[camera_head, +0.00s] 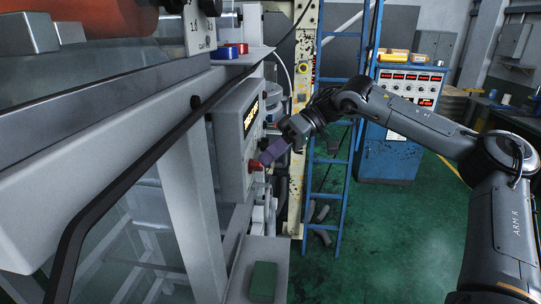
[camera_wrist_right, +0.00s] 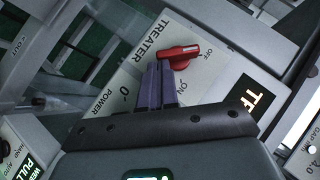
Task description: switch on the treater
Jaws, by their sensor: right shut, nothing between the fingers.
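The treater panel (camera_head: 232,140) is a grey box with a lit amber display on the left machine frame. Its red rotary switch (camera_head: 256,165) also shows in the right wrist view (camera_wrist_right: 182,54), on a white plate marked TREATER, POWER, OFF and ON. The switch's bar, with a pale mark, points towards the OFF side. My right gripper (camera_head: 265,158) has purple fingers, shut with nothing between them. In the right wrist view its fingertips (camera_wrist_right: 159,66) are at the near left end of the red switch; whether they touch it is unclear. My left gripper is out of view.
A blue ladder (camera_head: 342,150) and a cream post stand behind my right gripper. A blue control cabinet (camera_head: 388,160) is further back. A dark rail (camera_head: 120,172) crosses the left foreground. A green block (camera_head: 263,281) sits on a ledge below. Green floor is open at centre right.

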